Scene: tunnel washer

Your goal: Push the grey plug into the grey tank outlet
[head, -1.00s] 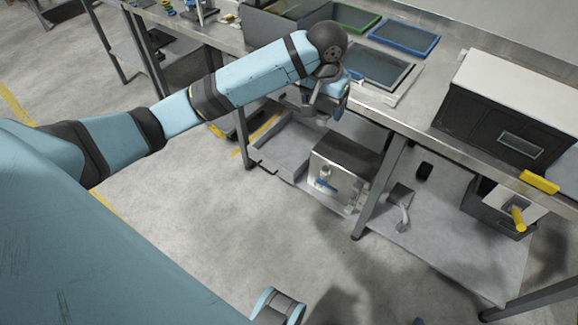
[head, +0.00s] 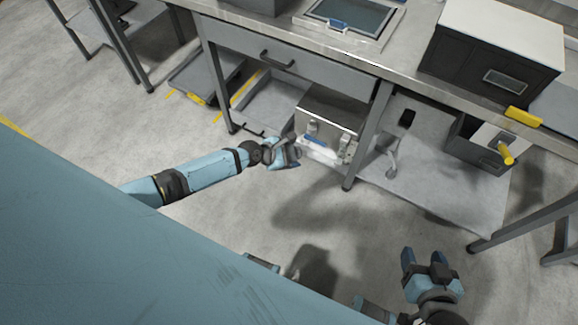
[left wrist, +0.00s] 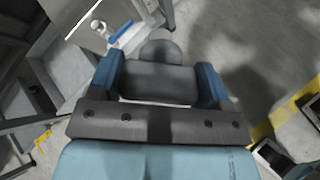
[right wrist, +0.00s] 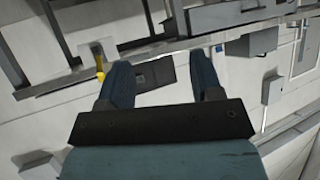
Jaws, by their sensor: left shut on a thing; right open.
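My left gripper (head: 288,154) is beside the lower front left of the metal tank (head: 335,105) under the bench. In the left wrist view it is shut on the grey plug (left wrist: 160,48), whose rounded end sticks out beyond the fingers (left wrist: 158,82). The tank front (left wrist: 108,14) shows ahead and to the left, with a pale fitting (left wrist: 98,28) and a blue lever (left wrist: 120,33). The plug looks apart from the tank; I cannot clearly make out the outlet opening. My right gripper (head: 423,258) is open and empty above the floor.
The bench leg (head: 368,135) stands just right of the tank. A grey tray (head: 275,100) lies on its left. On the lower shelf are a grey hooked part (head: 390,160) and a dark box (head: 475,145) with a yellow handle (head: 508,154).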

